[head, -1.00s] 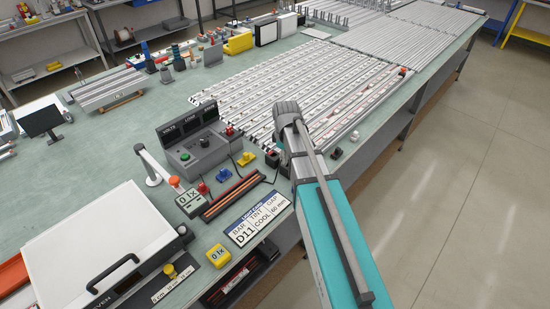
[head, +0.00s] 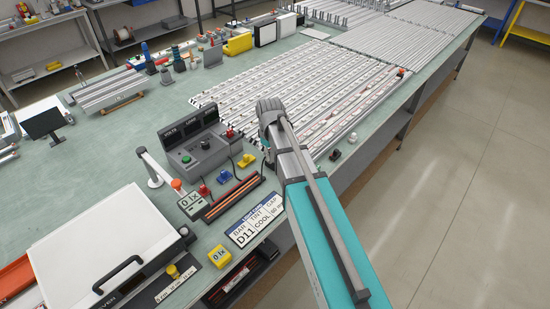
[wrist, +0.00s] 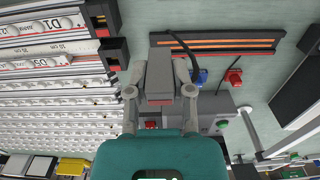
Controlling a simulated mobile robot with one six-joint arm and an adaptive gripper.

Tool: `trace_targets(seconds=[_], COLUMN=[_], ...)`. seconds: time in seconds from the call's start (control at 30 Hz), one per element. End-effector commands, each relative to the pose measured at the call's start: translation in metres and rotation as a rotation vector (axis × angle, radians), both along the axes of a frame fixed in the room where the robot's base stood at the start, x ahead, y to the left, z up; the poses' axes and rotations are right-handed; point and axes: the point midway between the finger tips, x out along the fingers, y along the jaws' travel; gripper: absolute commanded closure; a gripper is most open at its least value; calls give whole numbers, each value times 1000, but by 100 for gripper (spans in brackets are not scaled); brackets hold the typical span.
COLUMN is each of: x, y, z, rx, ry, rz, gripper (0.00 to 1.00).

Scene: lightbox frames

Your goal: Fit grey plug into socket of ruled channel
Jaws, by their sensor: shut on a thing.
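In the wrist view my gripper (wrist: 160,72) is shut on a grey block, which appears to be the grey plug (wrist: 159,80). The block sits between both fingers, above the bench. A pale strip with centimetre marks, likely the ruled channel (wrist: 45,50), lies at upper left between bars labelled D1 and D5. A black block (wrist: 115,52) stands near its right end, to the left of the plug and apart from it. I cannot tell whether its socket opening shows.
A black tray with orange strips (head: 235,197) lies beside the meter box (head: 200,147). Blue (head: 225,176) and yellow (head: 247,160) plugs stand near it. Rows of light bars (head: 260,95) cover the bench behind. A white-lidded box (head: 100,240) stands at front left.

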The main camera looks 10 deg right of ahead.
Motion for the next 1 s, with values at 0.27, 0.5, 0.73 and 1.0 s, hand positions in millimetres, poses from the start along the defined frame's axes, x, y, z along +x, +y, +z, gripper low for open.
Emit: trace_targets(seconds=[0.27, 0.5, 0.73, 1.0], x=[33, 73, 98, 117], y=[-7, -17, -23, -28], z=[-17, -36, -57, -81], rx=[0, 0, 0, 0], ry=[0, 0, 0, 0], rz=[1, 1, 2, 3], gripper=[100, 100, 100, 100])
